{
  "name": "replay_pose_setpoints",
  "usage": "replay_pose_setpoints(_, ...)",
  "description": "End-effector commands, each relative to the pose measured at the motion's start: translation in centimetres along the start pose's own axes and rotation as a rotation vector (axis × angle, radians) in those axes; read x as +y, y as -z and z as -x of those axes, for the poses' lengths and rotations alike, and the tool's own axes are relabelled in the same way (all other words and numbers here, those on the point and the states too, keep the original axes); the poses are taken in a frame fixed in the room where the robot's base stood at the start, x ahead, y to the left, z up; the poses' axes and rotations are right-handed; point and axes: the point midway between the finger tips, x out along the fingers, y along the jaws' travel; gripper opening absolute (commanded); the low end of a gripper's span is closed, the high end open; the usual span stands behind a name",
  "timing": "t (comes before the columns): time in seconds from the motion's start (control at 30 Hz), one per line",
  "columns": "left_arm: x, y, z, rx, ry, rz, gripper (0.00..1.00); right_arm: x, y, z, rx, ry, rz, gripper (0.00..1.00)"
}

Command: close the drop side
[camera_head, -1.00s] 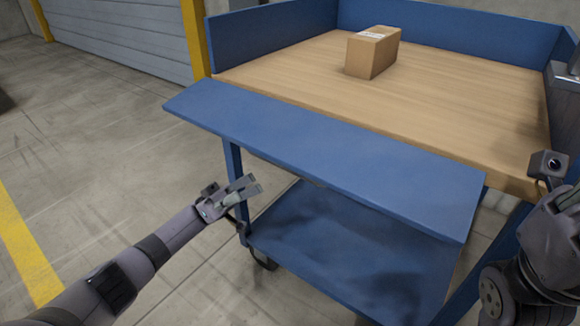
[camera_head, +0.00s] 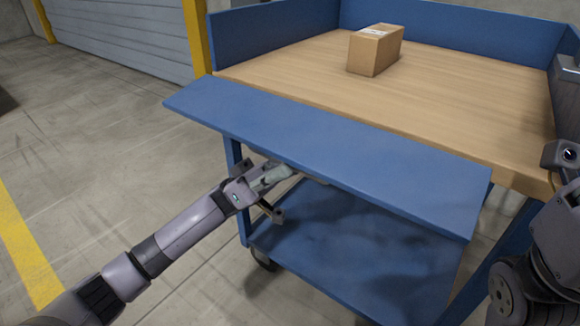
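The drop side (camera_head: 325,150) is a long blue panel along the near edge of the cart's wooden top (camera_head: 470,105). It stands out from the edge, roughly level, with its broad face up. My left gripper (camera_head: 276,182) has its fingers beneath the left half of the panel. The panel partly hides the fingertips, so I cannot tell whether they touch it or how wide they are. My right arm (camera_head: 560,225) is at the right edge, beside the cart's near right corner; its fingers cannot be made out.
A cardboard box (camera_head: 375,50) stands on the wooden top towards the back. Blue walls (camera_head: 450,32) border the back and left. A blue lower shelf (camera_head: 350,255) lies below the panel. The floor to the left is clear, up to a shutter (camera_head: 125,38).

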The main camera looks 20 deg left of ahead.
Motion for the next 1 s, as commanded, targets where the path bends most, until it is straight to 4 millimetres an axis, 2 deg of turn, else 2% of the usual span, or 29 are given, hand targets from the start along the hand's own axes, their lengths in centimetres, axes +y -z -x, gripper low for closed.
replay_pose_setpoints(0.13, 0.03, 0.00, -0.76, 0.000, -0.001, -0.001, 0.30, -0.04, 0.37, -0.34, 0.015, 0.002, 0.001, 0.00)
replay_pose_setpoints(0.4, 0.02, 0.03, -0.86, 0.000, 0.000, -0.001, 0.29, -0.01, 0.26, -0.39, 0.012, 0.000, 0.001, 0.00)
replay_pose_setpoints(0.83, 0.02, 0.02, -0.83, 0.001, 0.000, 0.000, 0.01, 0.01, 0.17, -0.27, 0.011, 0.000, 0.001, 0.00)
replay_pose_setpoints(1.0, 0.02, 0.02, -0.82, 0.001, 0.000, 0.000, 0.00, 0.02, 0.14, -0.24, 0.010, -0.001, 0.001, 0.00)
